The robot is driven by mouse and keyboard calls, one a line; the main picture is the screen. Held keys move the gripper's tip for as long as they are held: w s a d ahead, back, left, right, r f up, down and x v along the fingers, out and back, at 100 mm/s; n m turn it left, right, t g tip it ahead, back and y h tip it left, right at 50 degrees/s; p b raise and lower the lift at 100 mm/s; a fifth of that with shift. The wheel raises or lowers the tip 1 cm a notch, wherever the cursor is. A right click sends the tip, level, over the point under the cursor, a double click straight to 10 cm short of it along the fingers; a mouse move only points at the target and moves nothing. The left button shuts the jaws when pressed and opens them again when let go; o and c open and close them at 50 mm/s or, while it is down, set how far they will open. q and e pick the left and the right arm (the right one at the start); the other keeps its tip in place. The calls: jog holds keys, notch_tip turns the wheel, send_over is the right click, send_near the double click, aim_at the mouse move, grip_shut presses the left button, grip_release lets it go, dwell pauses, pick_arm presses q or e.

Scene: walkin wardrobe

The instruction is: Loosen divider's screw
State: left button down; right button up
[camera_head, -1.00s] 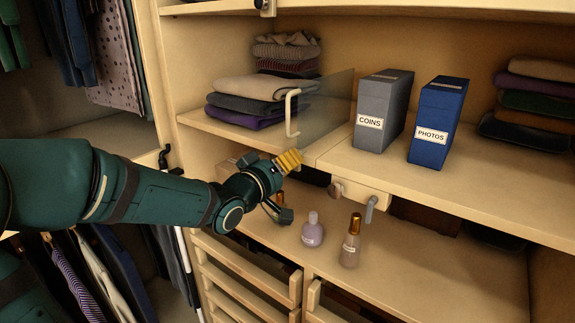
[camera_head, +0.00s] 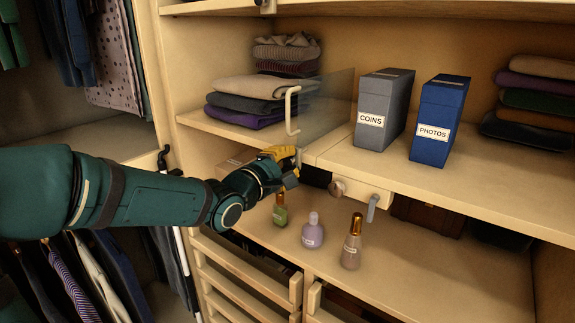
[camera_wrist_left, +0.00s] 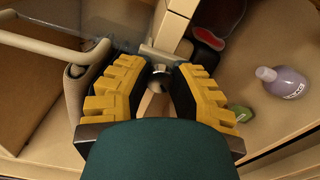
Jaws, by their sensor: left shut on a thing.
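The divider is a clear upright panel (camera_head: 328,105) on the middle shelf, with a white handle (camera_head: 291,112) on its front edge. My left gripper (camera_head: 290,164) is at the shelf's front edge just below that handle. In the left wrist view its yellow-padded fingers (camera_wrist_left: 160,74) stand on both sides of a small screw (camera_wrist_left: 158,84) under a metal piece (camera_wrist_left: 155,52) at the divider's foot. The gripper is shut on the screw, which the fingers hide in the head view. My right gripper is not in view.
A grey COINS box (camera_head: 381,110) and a blue PHOTOS box (camera_head: 438,120) stand right of the divider. Folded clothes (camera_head: 247,103) lie left of it. Green (camera_head: 280,212), purple (camera_head: 312,232) and brown (camera_head: 351,243) bottles stand below, close to the gripper. A grey hook (camera_head: 372,207) hangs under the shelf.

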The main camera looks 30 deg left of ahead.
pick_arm(q)
jog(key=n+b, duration=0.1)
jog(key=n, duration=0.3)
jog(key=shift+n+b, duration=0.3)
jog(key=shift+b, duration=0.05)
jog(key=shift+n+b, duration=0.95)
jog(key=shift+n, duration=0.65)
jog(key=c, duration=0.7)
grip_release()
jog(key=shift+c, duration=0.2)
jog(key=shift+s, duration=0.1)
jog(key=s, duration=1.1)
jog(key=shift+s+a, duration=0.4)
jog(key=shift+a, duration=0.05)
